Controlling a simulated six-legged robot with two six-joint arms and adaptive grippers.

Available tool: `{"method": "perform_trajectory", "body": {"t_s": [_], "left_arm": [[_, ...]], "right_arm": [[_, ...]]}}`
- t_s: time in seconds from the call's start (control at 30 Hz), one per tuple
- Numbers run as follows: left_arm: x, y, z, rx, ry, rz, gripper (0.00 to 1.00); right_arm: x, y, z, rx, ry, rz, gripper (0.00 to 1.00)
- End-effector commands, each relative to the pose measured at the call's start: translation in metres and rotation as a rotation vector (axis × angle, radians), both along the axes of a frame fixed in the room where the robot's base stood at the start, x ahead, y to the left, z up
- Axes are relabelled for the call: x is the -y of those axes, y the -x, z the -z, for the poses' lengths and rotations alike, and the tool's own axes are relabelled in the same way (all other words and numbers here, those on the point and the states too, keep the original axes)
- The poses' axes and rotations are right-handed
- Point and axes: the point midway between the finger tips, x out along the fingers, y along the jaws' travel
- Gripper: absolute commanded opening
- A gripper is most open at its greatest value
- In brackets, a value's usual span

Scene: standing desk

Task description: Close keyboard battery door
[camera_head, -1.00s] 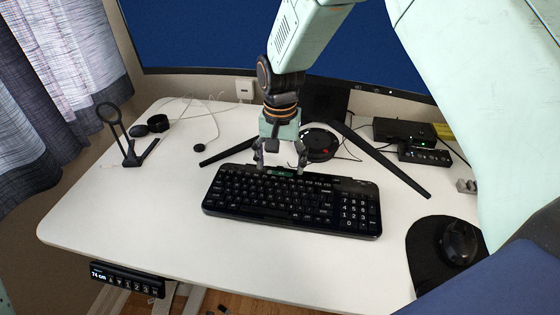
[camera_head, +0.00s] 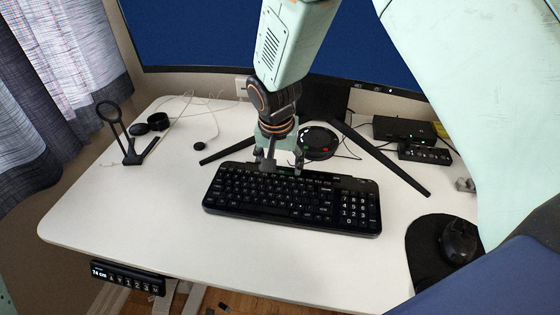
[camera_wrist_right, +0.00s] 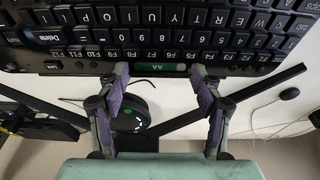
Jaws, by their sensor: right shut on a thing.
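The black keyboard (camera_head: 285,200) lies flat on the white desk, and its function-key edge fills the top of the wrist view (camera_wrist_right: 150,42). A green strip marked AA (camera_wrist_right: 160,68), at the battery door, shows on the keyboard's back edge. My right gripper (camera_head: 283,167) is down at this back edge. In the wrist view, its two fingers (camera_wrist_right: 160,77) stand apart, one at each end of the green strip, shut on that part. The fingertips hide the ends of the strip, and I cannot tell the door's exact position. My left gripper is out of view.
Behind the keyboard are the monitor's stand legs (camera_head: 385,160) and a round black device (camera_head: 318,142). A mouse (camera_head: 458,242) on a black pad (camera_head: 424,255) is at the right. A black stand (camera_head: 122,135) is at the left. The desk's front left is clear.

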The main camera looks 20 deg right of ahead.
Motion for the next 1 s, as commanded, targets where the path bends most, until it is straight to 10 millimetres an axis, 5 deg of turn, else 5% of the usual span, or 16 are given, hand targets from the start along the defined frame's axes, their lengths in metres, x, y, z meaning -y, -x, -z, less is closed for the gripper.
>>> {"method": "perform_trajectory", "body": {"t_s": [0.4, 0.43, 0.67, 1.0], "left_arm": [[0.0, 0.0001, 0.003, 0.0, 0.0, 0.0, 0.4], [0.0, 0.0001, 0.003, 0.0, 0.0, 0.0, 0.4], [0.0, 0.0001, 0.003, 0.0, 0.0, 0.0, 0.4], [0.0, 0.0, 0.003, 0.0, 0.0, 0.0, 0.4]], "right_arm": [[-0.0009, 0.0006, 0.0007, 0.027, 0.013, 0.001, 0.34], [-0.0008, 0.0005, 0.0007, 0.027, 0.013, 0.001, 0.68], [-0.0008, 0.0006, 0.0008, 0.026, 0.012, 0.0, 0.88], [-0.0008, 0.0007, -0.0001, 0.026, 0.012, 0.0, 0.89]]}}
